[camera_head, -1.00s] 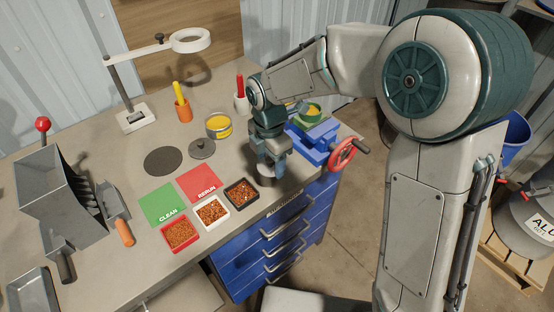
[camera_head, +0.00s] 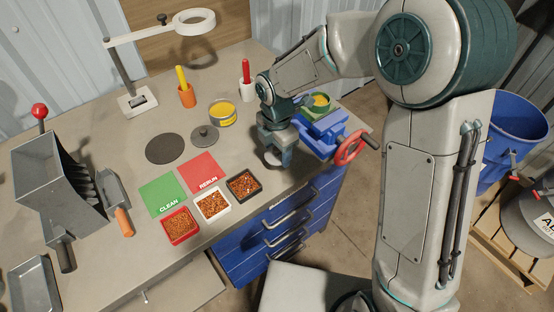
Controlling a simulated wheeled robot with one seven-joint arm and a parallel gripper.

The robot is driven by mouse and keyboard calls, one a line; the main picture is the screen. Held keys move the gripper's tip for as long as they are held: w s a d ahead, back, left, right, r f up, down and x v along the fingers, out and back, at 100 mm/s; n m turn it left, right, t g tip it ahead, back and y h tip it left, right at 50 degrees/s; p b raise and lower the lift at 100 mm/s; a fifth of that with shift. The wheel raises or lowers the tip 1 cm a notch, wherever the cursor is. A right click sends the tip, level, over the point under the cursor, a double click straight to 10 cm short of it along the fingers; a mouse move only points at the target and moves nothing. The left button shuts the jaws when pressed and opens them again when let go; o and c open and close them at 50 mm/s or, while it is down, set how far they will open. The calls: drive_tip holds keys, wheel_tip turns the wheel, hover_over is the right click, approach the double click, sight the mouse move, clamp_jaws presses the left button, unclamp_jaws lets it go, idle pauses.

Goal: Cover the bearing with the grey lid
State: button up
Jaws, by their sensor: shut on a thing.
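A flat round grey lid with a small knob (camera_head: 204,135) lies on the bench, left of my gripper and right of a dark round disc (camera_head: 164,148). My gripper (camera_head: 274,158) points down over the bench's right front part, between the black tray and the blue vise. It is shut on a small round grey thing (camera_head: 271,160), mostly hidden by the fingers. I cannot tell whether that is the bearing, or whether it touches the bench. No bearing can be made out elsewhere.
A blue vise (camera_head: 324,133) with a red wheel stands close right of my gripper. Trays of copper scrap, the black one (camera_head: 258,190) nearest, lie to its left front. A yellow tin (camera_head: 221,115) stands behind the lid. Red (camera_head: 203,168) and green mats lie flat.

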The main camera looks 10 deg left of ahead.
sight(277, 168)
drive_tip(key=shift+f+p, duration=0.35)
drive_tip(key=shift+f, duration=2.05)
drive_tip(key=shift+f, duration=0.2)
drive_tip(key=o, duration=0.9)
drive_tip(key=shift+o, duration=0.2)
wheel_tip(277, 168, up, 14)
drive_tip(key=shift+d+f+b, duration=0.1)
drive_tip(key=shift+d+b, duration=0.05)
drive_tip(key=shift+b, duration=0.6)
